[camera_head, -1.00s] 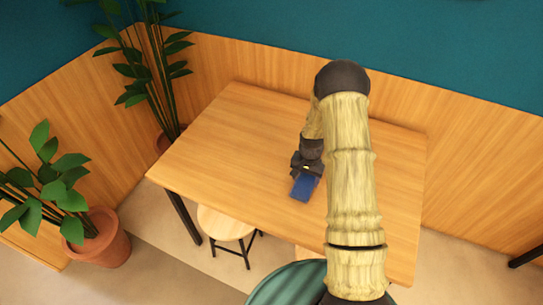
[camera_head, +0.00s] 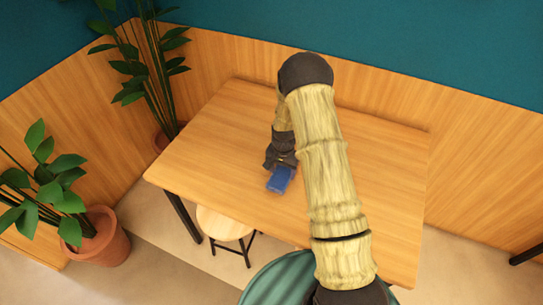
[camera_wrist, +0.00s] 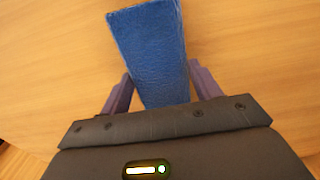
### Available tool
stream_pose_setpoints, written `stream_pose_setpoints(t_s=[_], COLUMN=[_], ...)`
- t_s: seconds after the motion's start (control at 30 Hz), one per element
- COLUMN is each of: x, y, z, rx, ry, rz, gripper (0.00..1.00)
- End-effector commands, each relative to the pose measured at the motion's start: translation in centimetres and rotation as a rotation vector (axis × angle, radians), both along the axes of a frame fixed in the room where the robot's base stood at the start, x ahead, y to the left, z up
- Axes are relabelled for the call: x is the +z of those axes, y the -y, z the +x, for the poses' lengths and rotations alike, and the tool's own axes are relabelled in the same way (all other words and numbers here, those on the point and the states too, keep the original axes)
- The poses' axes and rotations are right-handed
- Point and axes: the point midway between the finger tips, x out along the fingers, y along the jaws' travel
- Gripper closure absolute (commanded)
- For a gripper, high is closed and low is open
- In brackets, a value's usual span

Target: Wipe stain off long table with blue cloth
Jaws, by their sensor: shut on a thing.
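The long table (camera_head: 215,150) is a light wood top along the panelled wall. My gripper (camera_head: 281,168) is low over the middle of the table, near its front edge side. It is shut on a blue cloth (camera_head: 281,180), which sticks out beyond the fingers. In the wrist view, the blue cloth (camera_wrist: 150,50) stands between the two fingers of my gripper (camera_wrist: 160,92), with bare wood around it. I cannot tell whether the cloth touches the tabletop. No stain shows clearly in either view; my arm hides part of the table.
A round stool (camera_head: 224,222) stands at the table's front edge. A green rounded seat (camera_head: 280,283) is at the bottom. Potted plants stand on the left, one in a terracotta pot (camera_head: 105,240). The left part of the tabletop is clear.

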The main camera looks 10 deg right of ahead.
Motion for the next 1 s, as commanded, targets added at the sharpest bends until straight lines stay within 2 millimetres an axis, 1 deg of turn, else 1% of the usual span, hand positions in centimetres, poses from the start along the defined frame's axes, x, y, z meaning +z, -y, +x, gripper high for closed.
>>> stream_pose_setpoints(t_s=[0.23, 0.3, 0.4, 1.0], x=[0.0, 0.7, 2.9, 7.9], y=[-1.4, -1.2, -1.2, -1.0], z=[0.3, 0.3, 0.4, 0.3], rx=[-0.009, -0.012, -0.012, -0.016], ry=[0.0, 0.0, 0.003, -0.001], rz=[0.0, 0.0, 0.0, 0.001], gripper=[0.58, 0.58, 0.58, 0.58])
